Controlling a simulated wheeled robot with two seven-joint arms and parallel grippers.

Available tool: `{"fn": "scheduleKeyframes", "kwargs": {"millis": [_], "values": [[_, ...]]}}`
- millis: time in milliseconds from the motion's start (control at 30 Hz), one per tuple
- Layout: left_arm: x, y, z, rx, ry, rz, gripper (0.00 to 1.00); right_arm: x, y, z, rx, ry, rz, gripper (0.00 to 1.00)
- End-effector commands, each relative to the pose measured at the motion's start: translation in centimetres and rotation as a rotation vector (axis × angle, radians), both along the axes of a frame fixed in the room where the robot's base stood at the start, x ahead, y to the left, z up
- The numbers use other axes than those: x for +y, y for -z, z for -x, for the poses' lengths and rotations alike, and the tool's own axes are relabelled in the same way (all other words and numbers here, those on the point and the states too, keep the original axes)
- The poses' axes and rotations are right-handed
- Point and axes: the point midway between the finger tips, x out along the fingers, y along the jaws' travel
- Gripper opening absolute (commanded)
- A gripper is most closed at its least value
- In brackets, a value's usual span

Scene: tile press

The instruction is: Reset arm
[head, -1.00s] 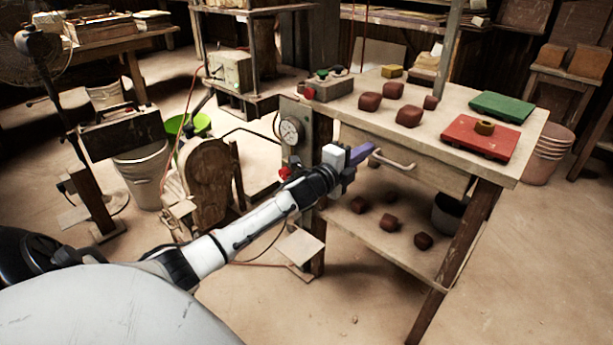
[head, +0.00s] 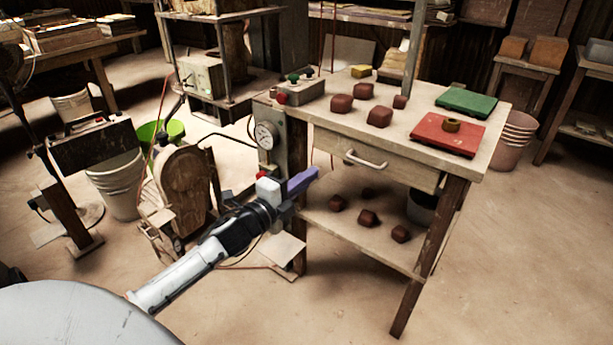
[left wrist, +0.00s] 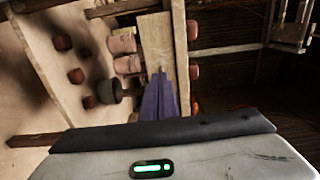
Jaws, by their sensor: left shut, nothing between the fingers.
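My left gripper (head: 302,181) has purple fingers and is shut with nothing between them. In the head view it is in front of the wooden table's (head: 405,137) left leg, below the drawer handle (head: 366,160) and apart from it. In the left wrist view the purple fingers (left wrist: 160,98) lie together, pointing away from the camera. My left arm (head: 190,272) reaches in from the lower left. My right gripper is not in view.
Dark red blocks (head: 379,117) sit on the tabletop, with a green plate (head: 467,102) and a red plate (head: 446,136). The lower shelf (head: 345,232) holds more blocks. A control box with a gauge (head: 266,136) stands left of the drawer. The floor at right (head: 520,260) is clear.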

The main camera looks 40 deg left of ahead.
Motion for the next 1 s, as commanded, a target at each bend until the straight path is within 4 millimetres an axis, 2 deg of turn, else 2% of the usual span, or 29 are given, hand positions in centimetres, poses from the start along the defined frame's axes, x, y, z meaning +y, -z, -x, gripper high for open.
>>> {"fn": "scheduleKeyframes", "kwargs": {"millis": [333,467,567,600,733,800,900,1000], "values": [[-0.2,0.2,0.7,0.007,0.0,0.013,0.0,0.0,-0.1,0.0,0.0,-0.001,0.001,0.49],[-2.2,2.9,2.4,0.076,-0.002,0.142,0.0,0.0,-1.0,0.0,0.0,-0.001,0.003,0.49],[-5.5,7.0,5.5,0.188,-0.02,0.355,0.0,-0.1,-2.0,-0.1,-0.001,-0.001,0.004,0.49],[-7.2,8.7,7.2,0.243,-0.035,0.459,0.0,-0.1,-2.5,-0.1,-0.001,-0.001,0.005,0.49],[-13.0,13.7,13.7,0.429,-0.117,0.807,0.0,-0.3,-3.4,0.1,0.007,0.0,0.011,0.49],[-16.0,15.6,17.3,0.524,-0.175,0.98,0.0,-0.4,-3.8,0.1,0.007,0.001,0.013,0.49],[-19.9,17.2,21.8,0.636,-0.263,1.19,0.0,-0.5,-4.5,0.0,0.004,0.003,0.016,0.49],[-22.8,17.9,25.2,0.717,-0.338,1.34,0.0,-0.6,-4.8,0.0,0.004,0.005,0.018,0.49]]}}
